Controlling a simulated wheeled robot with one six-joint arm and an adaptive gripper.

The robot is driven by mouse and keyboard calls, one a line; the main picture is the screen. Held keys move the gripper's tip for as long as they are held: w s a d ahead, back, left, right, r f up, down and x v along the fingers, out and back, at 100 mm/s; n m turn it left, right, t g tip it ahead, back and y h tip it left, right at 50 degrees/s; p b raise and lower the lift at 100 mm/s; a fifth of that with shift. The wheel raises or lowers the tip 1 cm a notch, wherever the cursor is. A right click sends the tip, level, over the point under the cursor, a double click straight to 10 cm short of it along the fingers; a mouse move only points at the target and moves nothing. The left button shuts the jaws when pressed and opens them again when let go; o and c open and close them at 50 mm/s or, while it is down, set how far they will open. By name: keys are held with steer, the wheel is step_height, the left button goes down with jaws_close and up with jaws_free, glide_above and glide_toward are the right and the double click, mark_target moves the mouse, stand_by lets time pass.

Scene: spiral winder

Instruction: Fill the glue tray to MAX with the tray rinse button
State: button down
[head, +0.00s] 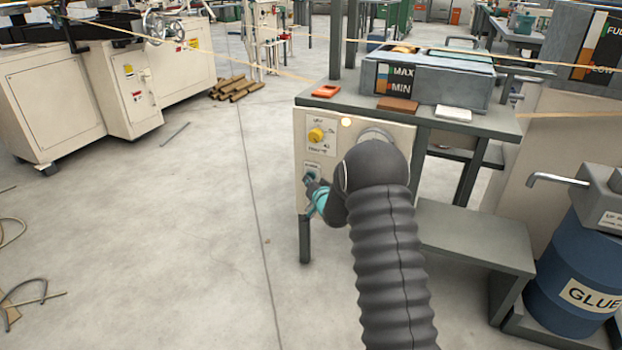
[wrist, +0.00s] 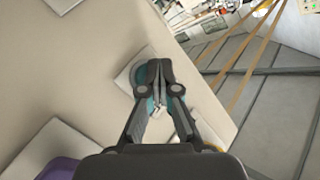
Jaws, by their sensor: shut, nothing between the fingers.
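The glue tray (head: 455,85) is a grey box on top of the metal stand. Its front gauge (head: 397,78) reads MAX and MIN beside coloured blocks; I cannot tell the glue level. The cream control panel (head: 345,160) below has a small plate (head: 312,167) under the yellow knob; the plate also shows in the wrist view (wrist: 128,76). My gripper (head: 311,181) is shut and empty, its tips (wrist: 158,66) over this plate. The button there is mostly hidden behind the fingers, and I cannot tell whether they touch it.
The yellow knob (head: 316,134) and a lit lamp (head: 346,122) sit above on the panel. A blue glue drum (head: 575,270) with a pump stands right of the stand. A grey step (head: 475,235) lies between. Open floor (head: 190,240) is on the left.

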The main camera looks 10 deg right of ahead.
steer(key=shift+s+a+b, duration=0.35)
steer(key=shift+s+a, duration=0.1)
steer(key=shift+s, duration=0.2)
steer(key=shift+s+a+b, duration=0.55)
steer(key=shift+s+a, duration=0.2)
steer(key=shift+s, duration=0.25)
steer(key=shift+s+a+b, duration=0.5)
steer(key=shift+s+a, duration=0.25)
steer(key=shift+s, duration=0.25)
stand_by(1.2)
steer(key=s+m, duration=0.1)
steer(key=m, duration=0.5)
steer(key=s+a+m, duration=0.1)
steer(key=m, duration=0.5)
steer(key=s+a+m, duration=0.1)
steer(key=m, duration=0.5)
steer(key=shift+a+r+m+t, duration=0.1)
steer(key=shift+m+t, duration=0.2)
steer(key=shift+t, duration=0.1)
